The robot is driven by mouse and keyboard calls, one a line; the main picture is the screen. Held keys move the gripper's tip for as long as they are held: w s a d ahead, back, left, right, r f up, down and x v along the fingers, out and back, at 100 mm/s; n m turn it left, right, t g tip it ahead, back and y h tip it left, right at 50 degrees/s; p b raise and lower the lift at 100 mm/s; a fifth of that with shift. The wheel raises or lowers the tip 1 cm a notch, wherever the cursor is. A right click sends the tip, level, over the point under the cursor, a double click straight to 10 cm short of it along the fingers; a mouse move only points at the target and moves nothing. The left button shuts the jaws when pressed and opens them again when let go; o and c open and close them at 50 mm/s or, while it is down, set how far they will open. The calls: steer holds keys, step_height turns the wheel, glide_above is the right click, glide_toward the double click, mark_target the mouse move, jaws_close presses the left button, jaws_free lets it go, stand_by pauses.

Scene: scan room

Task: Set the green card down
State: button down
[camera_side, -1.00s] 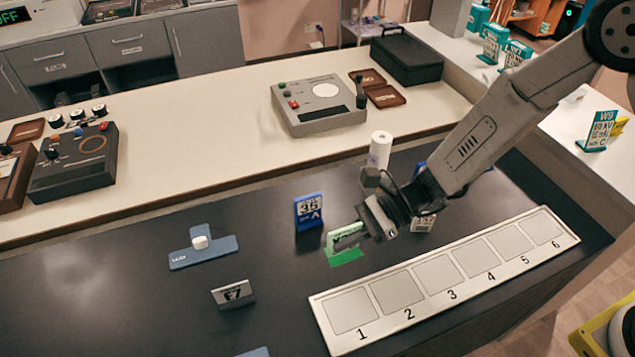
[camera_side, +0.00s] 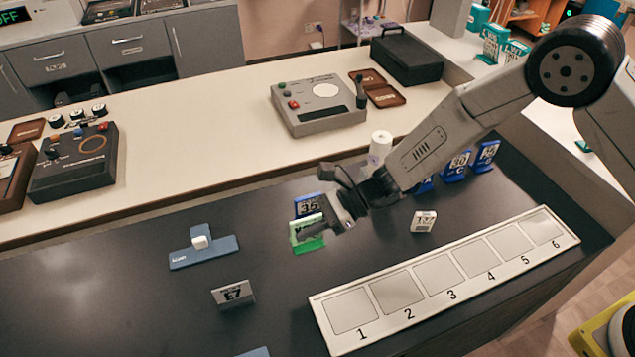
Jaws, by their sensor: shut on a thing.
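The green card (camera_side: 304,229) is upright in the jaws of my gripper (camera_side: 320,224), over the dark table just in front of a blue card (camera_side: 306,203). My gripper is shut on the green card, and its fingers cover part of the card's face. The card's lower edge is close to the table top; I cannot tell whether it touches. The blue card is partly hidden behind the green card.
A white strip with numbered squares (camera_side: 376,317) lies at the front right. A grey E7 card (camera_side: 233,294), a blue cross-shaped piece (camera_side: 204,251) with a white block, a small white card (camera_side: 423,221), a white roll (camera_side: 379,148) and blue cards (camera_side: 456,167) stand around.

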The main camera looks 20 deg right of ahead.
steer(key=shift+w+a+f, duration=0.65)
steer(key=shift+w+f, duration=0.3)
steer(key=shift+f, duration=0.15)
steer(key=shift+w+a+f, duration=0.6)
steer(key=shift+w+f, duration=0.4)
steer(key=shift+f, duration=0.1)
steer(key=shift+w+a+f, duration=0.65)
steer(key=shift+w+f, duration=0.3)
steer(key=shift+f, duration=0.15)
steer(key=shift+w+a+f, duration=0.1)
steer(key=shift+w+f, duration=0.05)
steer(key=shift+f, duration=1.6)
steer(key=shift+f, duration=0.1)
steer(key=c, duration=0.8)
jaws_free()
